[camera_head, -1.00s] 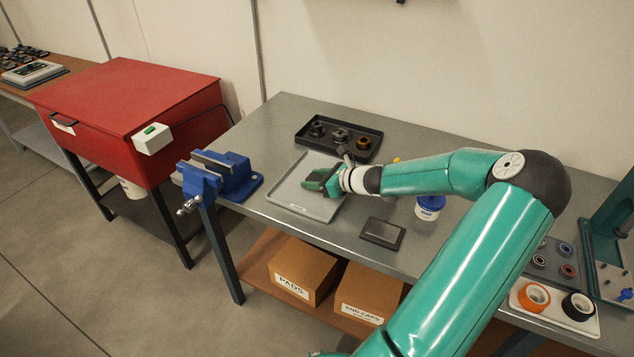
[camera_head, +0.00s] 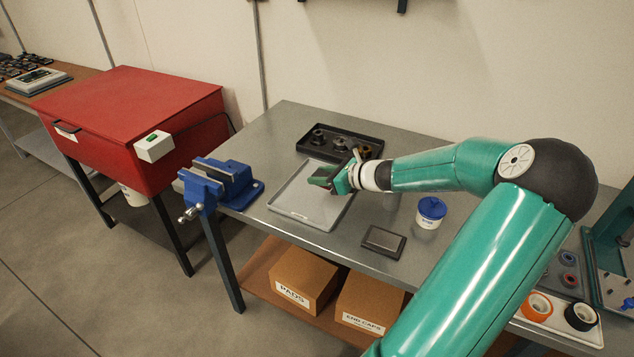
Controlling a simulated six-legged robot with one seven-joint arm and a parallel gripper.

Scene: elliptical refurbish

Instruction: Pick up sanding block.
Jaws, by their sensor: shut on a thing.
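My gripper (camera_head: 336,181) is above the back part of the light grey tray (camera_head: 290,205) on the metal workbench. It is shut on a small green block (camera_head: 320,177), which looks to be the sanding block. The block shows at the left end of the gripper, and the fingers hide part of it. It appears raised above the tray, though the exact gap is hard to tell.
A black tray (camera_head: 305,147) with several dark round parts lies behind. A blue vise (camera_head: 222,182) stands at left. A blue-lidded tub (camera_head: 431,212) and a dark flat rectangular pad (camera_head: 384,242) are to the right. The light grey tray's front is clear.

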